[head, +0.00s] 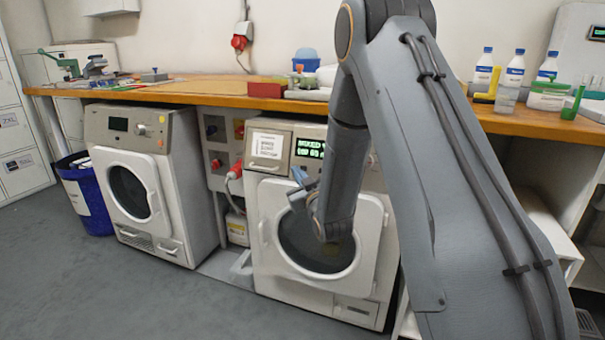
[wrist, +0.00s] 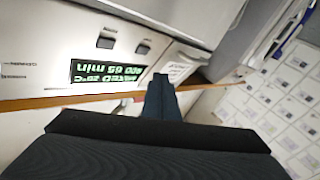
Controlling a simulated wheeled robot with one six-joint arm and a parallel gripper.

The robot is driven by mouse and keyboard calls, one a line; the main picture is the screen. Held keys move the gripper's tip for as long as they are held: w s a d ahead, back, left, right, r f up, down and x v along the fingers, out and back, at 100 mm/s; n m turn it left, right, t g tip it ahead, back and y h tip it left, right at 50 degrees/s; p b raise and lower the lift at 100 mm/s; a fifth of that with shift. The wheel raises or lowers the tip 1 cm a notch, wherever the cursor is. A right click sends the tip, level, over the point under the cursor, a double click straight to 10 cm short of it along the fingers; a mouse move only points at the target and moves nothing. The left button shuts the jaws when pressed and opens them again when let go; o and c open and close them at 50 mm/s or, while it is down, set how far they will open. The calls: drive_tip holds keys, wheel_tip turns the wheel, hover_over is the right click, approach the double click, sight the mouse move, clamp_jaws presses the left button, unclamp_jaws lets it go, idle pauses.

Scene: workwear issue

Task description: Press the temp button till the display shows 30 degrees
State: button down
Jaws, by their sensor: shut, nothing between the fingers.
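The machine (head: 262,215) under the bench, right of the other one, has a lit green display (head: 308,148), partly hidden by my arm. In the wrist view the display (wrist: 105,73) appears upside down; its top text line seems to read MIXED with a temperature I cannot read surely. Two dark square buttons, one (wrist: 106,42) and another (wrist: 142,48), sit on the panel near it. I cannot tell which is the temp button. My gripper (head: 298,175) is shut and empty in front of the machine's upper front; its fingertips (wrist: 161,78) show beside the display, apart from both buttons.
A white label card (head: 267,144) is on the panel left of the display. A second machine (head: 138,180) stands to the left, with a blue bin (head: 88,200) beside it. The wooden worktop (head: 215,88) overhangs above. The floor (head: 130,290) in front is clear.

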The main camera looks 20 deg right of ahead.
drive_tip(key=shift+w+d+f+b, duration=0.25)
drive_tip(key=shift+w+d, duration=0.25)
drive_tip(key=shift+w, duration=0.15)
drive_tip(key=shift+w+d+f+b, duration=0.25)
drive_tip(key=shift+w+d, duration=0.2)
drive_tip(key=shift+w, duration=0.15)
drive_tip(key=shift+w, duration=0.1)
idle(1.1)
drive_tip(key=shift+w+d+f, duration=0.15)
drive_tip(key=shift+w+d, duration=0.05)
drive_tip(key=shift+w+d, duration=0.2)
drive_tip(key=shift+w, duration=0.05)
idle(0.8)
drive_tip(key=shift+s+a, duration=0.4)
drive_tip(key=shift+s, duration=0.2)
drive_tip(key=shift+r, duration=0.2)
drive_tip(key=shift+s+a+r+p, duration=0.25)
drive_tip(key=shift+s+a+p, duration=0.25)
drive_tip(key=shift+s, duration=0.15)
drive_tip(key=shift+s+a+r+p, duration=0.2)
drive_tip(key=shift+s+a+p, duration=0.25)
drive_tip(key=shift+s, duration=0.15)
drive_tip(key=shift+s+a+r+p, duration=0.25)
drive_tip(key=shift+s+a+p, duration=0.25)
drive_tip(key=shift+s, duration=0.15)
idle(0.6)
